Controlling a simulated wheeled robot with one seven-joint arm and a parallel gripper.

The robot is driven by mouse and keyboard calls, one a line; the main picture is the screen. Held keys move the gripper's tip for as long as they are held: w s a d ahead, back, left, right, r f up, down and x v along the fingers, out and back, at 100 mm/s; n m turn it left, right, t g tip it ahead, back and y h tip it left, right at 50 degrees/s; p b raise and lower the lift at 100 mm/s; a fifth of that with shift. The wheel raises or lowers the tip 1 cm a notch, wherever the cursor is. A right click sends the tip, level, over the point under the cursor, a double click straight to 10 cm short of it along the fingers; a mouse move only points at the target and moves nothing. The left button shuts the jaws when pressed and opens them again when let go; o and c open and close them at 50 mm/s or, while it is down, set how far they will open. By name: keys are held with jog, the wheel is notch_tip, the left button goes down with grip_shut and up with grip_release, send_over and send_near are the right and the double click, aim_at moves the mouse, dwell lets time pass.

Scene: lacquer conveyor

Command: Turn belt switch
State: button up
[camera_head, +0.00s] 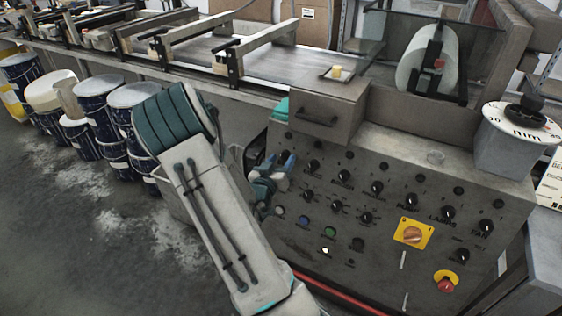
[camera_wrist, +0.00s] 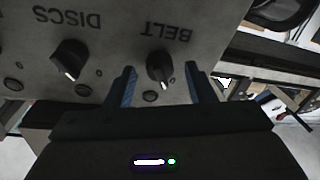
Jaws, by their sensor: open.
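The belt switch (camera_wrist: 160,67) is a black rotary knob with a white pointer mark, under the label BELT, which reads upside down in the wrist view. My gripper (camera_wrist: 160,84) is open, with one blue-lined finger on each side of this knob. Whether the fingers touch the knob cannot be told. In the head view my gripper (camera_head: 280,168) is at the upper left of the grey control panel (camera_head: 300,250). The belt switch is not clearly visible there, next to my gripper.
The discs knob (camera_wrist: 70,58) is left of the belt switch in the wrist view. More black knobs, a yellow-plated orange switch (camera_head: 412,233) and a red button (camera_head: 446,283) are on the panel. Blue drums (camera_head: 97,100) stand along the conveyor (camera_head: 190,75). A drawer box (camera_head: 325,112) sits above the panel.

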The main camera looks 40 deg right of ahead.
jog(key=shift+d, duration=0.1)
jog(key=c, duration=1)
jog(key=shift+o, duration=0.2)
jog(key=shift+w+f+m+b, duration=0.15)
jog(key=shift+m+b, duration=0.15)
jog(key=shift+b, duration=0.2)
jog(key=m+b, duration=0.2)
jog(key=b, duration=0.1)
jog(key=shift+f+g, duration=0.2)
jog(key=shift+g, duration=0.1)
jog(key=m+h+b, duration=0.1)
jog(key=m+b, duration=0.2)
jog(key=shift+g, duration=0.4)
jog(key=m+g+b, duration=0.1)
jog(key=m+b, duration=0.4)
jog(key=shift+w, duration=0.15)
jog(key=shift+r+m+g+h+b, duration=0.15)
jog(key=shift+m+g+b, duration=0.1)
jog(key=shift+m+b, duration=0.45)
jog(key=shift+r+m+g+h+b, duration=0.15)
jog(key=shift+m+g+b, duration=0.15)
jog(key=shift+m, duration=0.9)
